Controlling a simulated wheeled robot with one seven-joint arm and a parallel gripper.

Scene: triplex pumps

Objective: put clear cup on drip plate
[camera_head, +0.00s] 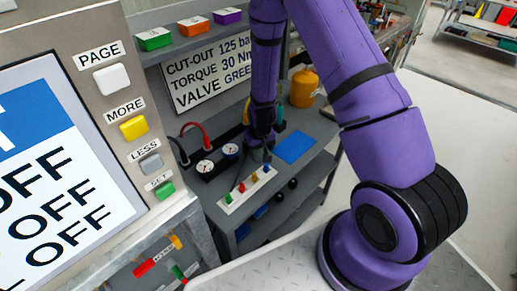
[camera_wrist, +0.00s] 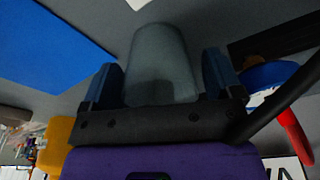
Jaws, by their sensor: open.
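The clear cup (camera_wrist: 160,52), a grey translucent cylinder, stands between the two blue fingers of my gripper (camera_wrist: 160,78) in the wrist view. The fingers are open, one on each side of it. In the head view my gripper (camera_head: 257,152) is low over the grey bench, and I cannot make out the cup clearly there. A flat blue plate (camera_head: 295,147), which looks like the drip plate, lies on the bench just right of my gripper. It also shows at the upper left of the wrist view (camera_wrist: 45,40). Nothing lies on its visible part.
A white strip with coloured knobs (camera_head: 248,186) is in front of my gripper. Gauges (camera_head: 205,168) with a red hose stand to the left. An orange container (camera_head: 304,88) is behind. A sign board (camera_head: 210,75) stands at the back. A button panel (camera_head: 120,100) fills the left.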

